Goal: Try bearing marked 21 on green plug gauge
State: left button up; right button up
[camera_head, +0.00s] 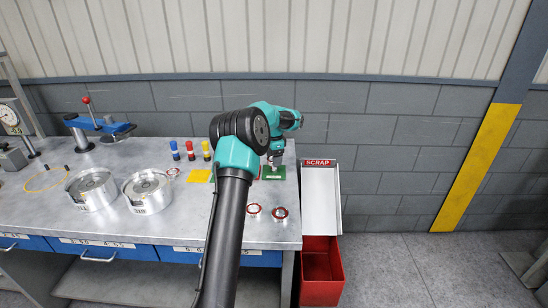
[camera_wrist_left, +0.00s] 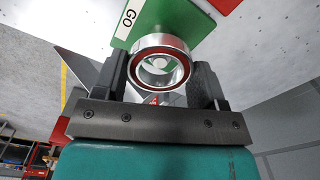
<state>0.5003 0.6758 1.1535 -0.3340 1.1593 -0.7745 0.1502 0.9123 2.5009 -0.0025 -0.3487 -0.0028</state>
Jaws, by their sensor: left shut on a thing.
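My left gripper (camera_head: 274,158) is at the right end of the bench, above a green plate (camera_head: 272,173). In the left wrist view the jaws (camera_wrist_left: 162,80) are shut on a bearing (camera_wrist_left: 160,46), a silver ring with a dark red inner band. The green plate (camera_wrist_left: 128,24) with a white "GO" label lies beyond the ring. Green and a pale shape show through the bore, so the ring lines up with part of the plate. I cannot tell whether the ring touches or surrounds a plug. No number on the bearing is readable. My right gripper is not in view.
Two red-rimmed bearings (camera_head: 253,209) (camera_head: 280,212) lie near the front edge. Two silver round fixtures (camera_head: 91,189) (camera_head: 147,191) stand left. Small coloured posts (camera_head: 190,150) stand behind a yellow square (camera_head: 199,176). A SCRAP chute (camera_head: 321,195) and red bin (camera_head: 321,275) adjoin the right edge.

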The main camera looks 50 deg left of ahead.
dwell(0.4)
pick_arm(q)
jog(key=o, duration=1.2)
jog(key=shift+f, duration=0.1)
notch_tip(320, 180, up, 9)
dwell(1.3)
dwell(0.3)
